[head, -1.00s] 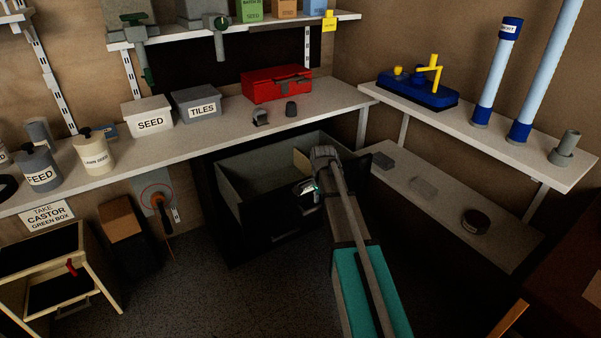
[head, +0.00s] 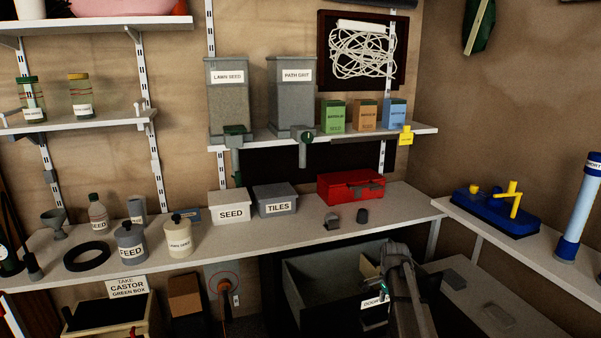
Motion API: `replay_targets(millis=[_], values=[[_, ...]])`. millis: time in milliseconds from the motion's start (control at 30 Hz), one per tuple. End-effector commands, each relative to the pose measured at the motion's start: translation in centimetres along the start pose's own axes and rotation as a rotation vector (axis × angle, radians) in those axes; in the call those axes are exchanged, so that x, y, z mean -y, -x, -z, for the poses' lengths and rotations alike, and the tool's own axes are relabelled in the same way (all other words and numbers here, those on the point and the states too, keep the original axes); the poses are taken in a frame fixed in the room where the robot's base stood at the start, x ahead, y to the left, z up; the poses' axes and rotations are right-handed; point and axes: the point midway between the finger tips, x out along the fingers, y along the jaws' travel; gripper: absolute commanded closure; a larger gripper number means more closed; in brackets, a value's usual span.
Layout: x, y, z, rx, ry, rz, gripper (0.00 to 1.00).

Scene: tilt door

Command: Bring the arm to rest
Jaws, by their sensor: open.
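My arm (head: 407,295) reaches up from the bottom of the head view, right of centre. Its end is over the open grey drawer (head: 305,285) under the bench. My gripper (head: 383,289) is small and mostly hidden by my wrist; it is open. A white tag (head: 373,302), seeming to read "DOOR", shows just below the gripper. I cannot tell whether the two touch.
The bench (head: 300,228) runs above the drawer, with a red box (head: 350,186), a TILES box (head: 275,199) and a SEED box (head: 230,206). A low grey shelf (head: 500,310) lies right of my arm. A side shelf (head: 490,222) holds a blue pump-like object (head: 497,208).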

Motion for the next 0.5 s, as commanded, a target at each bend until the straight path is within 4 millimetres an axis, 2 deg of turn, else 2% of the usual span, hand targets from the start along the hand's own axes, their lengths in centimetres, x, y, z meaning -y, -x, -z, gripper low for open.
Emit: replay_targets(millis=[167, 500], values=[[0.0, 1.3, 0.0, 0.0, 0.0, 0.0, 0.43], [0.0, 2.1, 0.0, 0.0, 0.0, 0.0, 0.43]])
